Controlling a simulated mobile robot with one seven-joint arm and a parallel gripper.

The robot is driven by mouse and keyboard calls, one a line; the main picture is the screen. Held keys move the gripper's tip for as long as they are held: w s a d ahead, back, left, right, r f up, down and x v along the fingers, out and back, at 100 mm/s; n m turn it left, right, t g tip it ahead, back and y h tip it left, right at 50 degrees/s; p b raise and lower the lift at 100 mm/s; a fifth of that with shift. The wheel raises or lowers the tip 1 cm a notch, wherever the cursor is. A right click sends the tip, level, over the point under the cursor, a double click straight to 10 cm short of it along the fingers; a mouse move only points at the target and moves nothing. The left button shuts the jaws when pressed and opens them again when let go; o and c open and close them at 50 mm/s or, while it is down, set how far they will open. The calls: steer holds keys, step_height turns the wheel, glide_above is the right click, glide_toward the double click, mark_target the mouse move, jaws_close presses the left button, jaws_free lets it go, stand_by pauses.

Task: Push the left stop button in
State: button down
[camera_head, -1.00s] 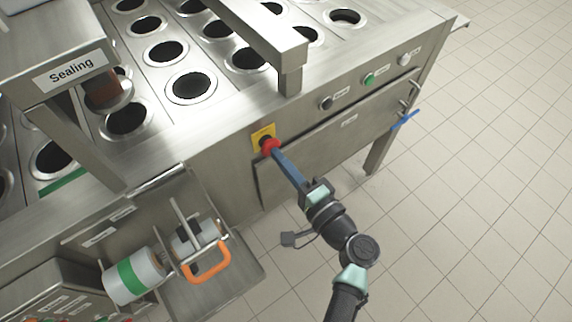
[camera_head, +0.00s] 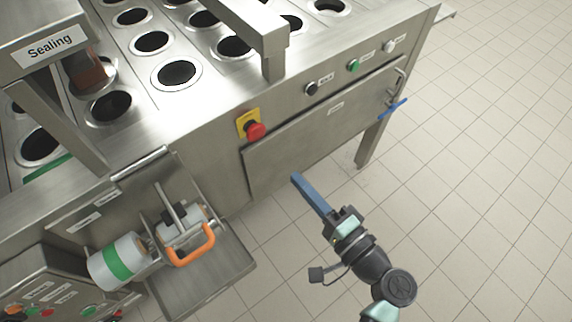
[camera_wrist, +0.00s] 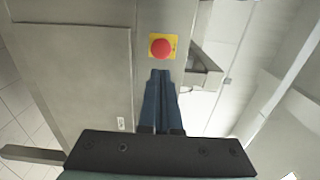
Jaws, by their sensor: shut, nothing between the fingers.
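The red stop button (camera_head: 255,131) sits on a yellow plate (camera_head: 241,118) on the front side of the steel machine. It also shows in the wrist view (camera_wrist: 160,48), just beyond my fingertips. My gripper (camera_head: 296,178) has its long blue fingers shut with nothing between them. In the head view its tips are below and to the right of the button, clearly apart from it. In the wrist view the shut fingertips (camera_wrist: 160,73) point toward the button. Whether the button is pushed in I cannot tell. Another red button (camera_head: 118,314) is partly visible on a panel at the lower left.
Black (camera_head: 311,88), green (camera_head: 353,65) and white (camera_head: 389,46) buttons line the machine's upper right front. A panel door (camera_head: 320,130) lies right of the stop button. A film roll (camera_head: 117,260) and orange handle (camera_head: 196,252) stand out at lower left. The tiled floor at right is clear.

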steer(key=shift+v, duration=1.2)
steer(key=shift+s+r, duration=0.1)
steer(key=w+a+r+n+t+h+p, duration=0.1)
steer(key=w+r+n+h+p, duration=0.2)
steer(key=r, duration=0.7)
steer(key=w+r+n+t+h+p, duration=0.1)
steer(key=w+r+n, duration=0.2)
steer(key=w+r, duration=0.55)
steer(key=w+a+r+n+t+h+p, duration=0.1)
steer(key=r+n+h+p, duration=0.1)
steer(key=r, duration=1)
steer(key=s+a+r+n+t+h+p, duration=0.1)
steer(key=s+r+t, duration=0.2)
steer(key=r, duration=0.8)
steer(key=s+a+r+n+t+h+p, duration=0.1)
steer(key=s+r, duration=0.5)
steer(key=r, duration=0.6)
steer(key=s+a+r+t+h+p, duration=0.1)
steer(key=s+r+t, duration=0.3)
steer(key=r, duration=0.7)
steer(key=shift+s+r+n+t+h+p, duration=0.25)
steer(key=shift+r+n+t+h+p, duration=0.15)
steer(key=shift+t+h+p, duration=0.45)
